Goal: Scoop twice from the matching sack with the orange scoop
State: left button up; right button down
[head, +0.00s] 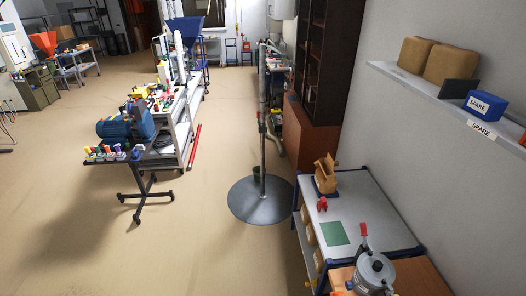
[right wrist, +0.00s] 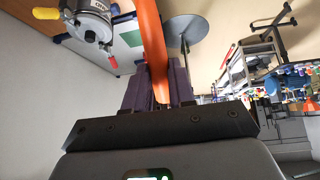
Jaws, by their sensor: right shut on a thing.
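In the right wrist view my right gripper (right wrist: 160,84), with purple fingers, is shut on the orange scoop (right wrist: 152,45). The scoop's long orange part rises between the fingers toward the top of the picture; its far end is cut off. My right gripper is not clearly seen in the head view. My left gripper is in neither view. In the head view two plain tan sacks, the left sack (head: 416,53) and the right sack (head: 451,63), lie on the wall shelf. More tan bundles (head: 310,234) show partly under the bench, half hidden. No matching mark can be read on them.
A silver pot (head: 375,272) with a red handle stands at the bench's near end; it also shows in the wrist view (right wrist: 88,22). A green mat (head: 334,233), a red item (head: 322,203) and a wooden holder (head: 325,175) are on the bench. A round-based post (head: 262,205) stands left.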

jog(key=shift+s+a+r, duration=0.9)
jog(key=shift+a+r, duration=0.15)
jog(key=shift+r, duration=0.1)
